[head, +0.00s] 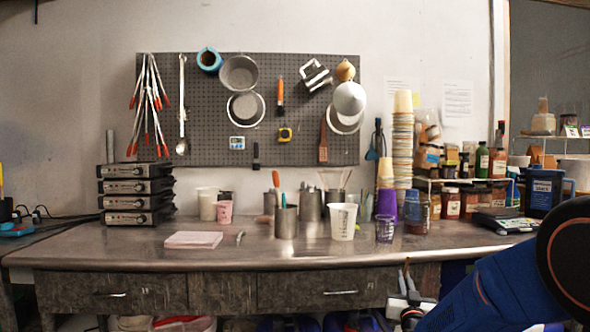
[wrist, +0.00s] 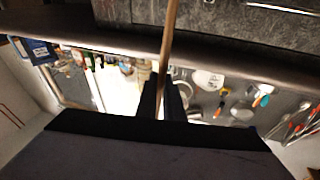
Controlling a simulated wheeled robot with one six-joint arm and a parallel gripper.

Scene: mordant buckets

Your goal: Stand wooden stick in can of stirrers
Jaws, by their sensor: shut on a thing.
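In the wrist view my gripper (wrist: 161,98) is shut on a thin, light wooden stick (wrist: 168,45). The stick runs from between the dark fingers to the picture's top edge, where its far end is cut off. In the head view a metal can (head: 334,196) with several thin wooden sticks fanning out of it stands toward the back of the bench. Its lower part is hidden behind a white cup. My blue arm is at the lower right of the head view, and its end is low in front of the bench, apart from the can.
On the bench (head: 130,248), a white measuring cup (head: 343,222) and a metal can with a teal-handled tool (head: 286,222) stand in front. A clear purple-tinted cup (head: 385,230) and tall cup stack (head: 402,145) are to the right. A pink pad (head: 193,240) lies left.

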